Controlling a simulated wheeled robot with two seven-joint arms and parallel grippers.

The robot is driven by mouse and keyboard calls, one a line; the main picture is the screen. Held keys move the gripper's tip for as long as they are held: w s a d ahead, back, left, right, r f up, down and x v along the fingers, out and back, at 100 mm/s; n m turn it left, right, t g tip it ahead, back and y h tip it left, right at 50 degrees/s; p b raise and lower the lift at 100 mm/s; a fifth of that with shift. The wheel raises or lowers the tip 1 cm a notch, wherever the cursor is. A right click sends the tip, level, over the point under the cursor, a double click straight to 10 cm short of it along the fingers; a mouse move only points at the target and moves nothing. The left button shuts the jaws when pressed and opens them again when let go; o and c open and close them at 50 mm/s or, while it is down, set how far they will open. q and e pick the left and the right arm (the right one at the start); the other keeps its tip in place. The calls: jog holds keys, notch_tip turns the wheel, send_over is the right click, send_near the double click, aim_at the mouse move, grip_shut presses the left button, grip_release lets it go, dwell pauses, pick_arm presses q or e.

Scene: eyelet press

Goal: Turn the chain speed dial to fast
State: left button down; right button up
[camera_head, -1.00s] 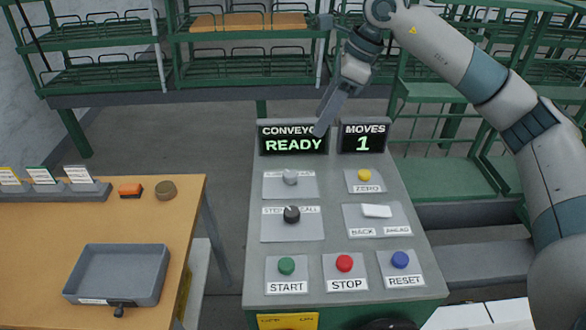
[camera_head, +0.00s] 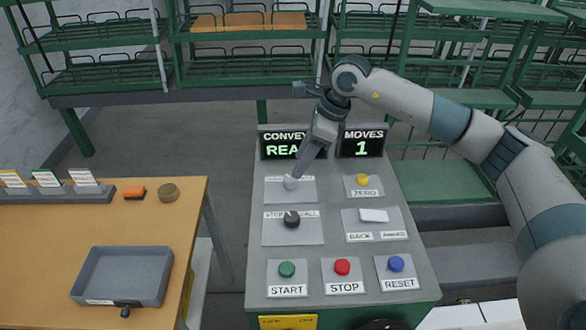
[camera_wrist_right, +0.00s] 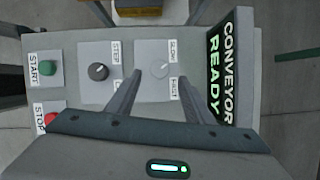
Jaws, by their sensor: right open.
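The chain speed dial (camera_head: 290,183) is a light grey round knob on a grey plate at the upper left of the console. In the right wrist view the dial (camera_wrist_right: 160,70) has SLOW and FAST labels beside it; its exact pointer direction is hard to make out. My left gripper is not in view.
The console also holds a black step dial (camera_head: 291,219), a yellow ZERO button (camera_head: 362,180), a white BACK/AHEAD switch (camera_head: 374,215) and START, STOP and RESET buttons. The CONVEYOR display (camera_head: 275,151) stands behind the gripper. A wooden table (camera_head: 50,230) with a grey tray is at left.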

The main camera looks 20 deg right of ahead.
aim_at(290, 178)
jog(key=p+x, duration=0.1)
jog(key=x, duration=0.3)
jog(key=shift+a+f, duration=0.15)
jog(key=shift+f, duration=0.2)
jog(key=shift+w+a+f+p, duration=0.2)
jog(key=shift+f+p, duration=0.1)
jog(key=shift+f, duration=0.25)
jog(key=shift+c, duration=0.5)
jog(key=c, duration=0.9)
